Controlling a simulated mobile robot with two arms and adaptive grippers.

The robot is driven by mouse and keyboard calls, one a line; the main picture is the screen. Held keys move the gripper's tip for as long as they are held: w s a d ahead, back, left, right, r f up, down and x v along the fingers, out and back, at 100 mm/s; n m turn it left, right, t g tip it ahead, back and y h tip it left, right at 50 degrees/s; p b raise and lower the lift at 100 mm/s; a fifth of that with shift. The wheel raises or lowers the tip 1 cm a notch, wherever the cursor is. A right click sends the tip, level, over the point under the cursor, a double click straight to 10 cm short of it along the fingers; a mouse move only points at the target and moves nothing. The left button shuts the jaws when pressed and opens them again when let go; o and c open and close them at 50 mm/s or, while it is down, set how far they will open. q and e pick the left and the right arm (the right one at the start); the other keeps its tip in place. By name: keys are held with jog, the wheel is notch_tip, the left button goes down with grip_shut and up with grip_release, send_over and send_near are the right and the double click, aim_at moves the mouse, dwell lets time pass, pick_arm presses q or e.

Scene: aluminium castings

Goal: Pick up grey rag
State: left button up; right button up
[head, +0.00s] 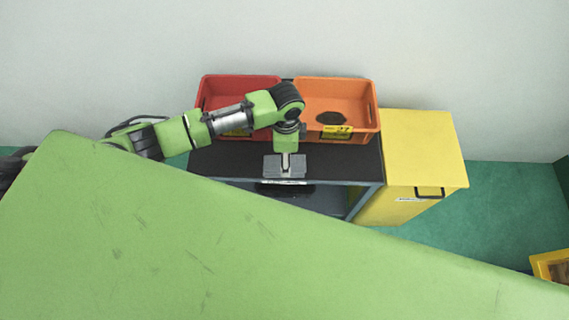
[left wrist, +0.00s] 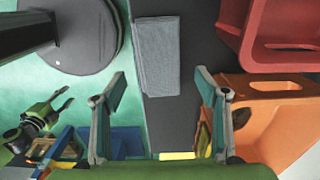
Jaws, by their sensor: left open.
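The grey rag (head: 271,169) lies flat and folded on the dark top of the workbench (head: 226,163), near its front edge. In the left wrist view the rag (left wrist: 158,57) is a long rectangle. My left gripper (head: 286,162) hangs over the rag, pointing down and covering its middle in the head view. In the left wrist view its two fingers (left wrist: 160,82) are spread wide on either side of the rag's line, with nothing between them. My right gripper (left wrist: 64,99) shows at the lower left of that view, fingers apart and empty, away from the rag.
A red bin (head: 209,92) and an orange bin (head: 366,92) stand behind the rag; a dark round part (head: 331,118) lies in the orange one. A yellow cabinet (head: 424,147) adjoins the bench on the right. A large green surface fills the head view's foreground.

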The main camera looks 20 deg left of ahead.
pick_arm(q)
notch_tip(320, 180, down, 5)
jog(key=shift+s+a+p, duration=0.1)
jog(key=shift+a+p, duration=0.05)
jog(key=shift+p, duration=0.4)
jog(key=shift+c, duration=0.4)
jog(key=c, duration=1)
jog(key=shift+c, duration=0.2)
jog(key=shift+r, duration=0.1)
jog(key=shift+r, duration=0.45)
jog(key=s+d+r+b, duration=0.2)
jog(key=s+d+r, duration=0.5)
jog(key=s+r, duration=0.5)
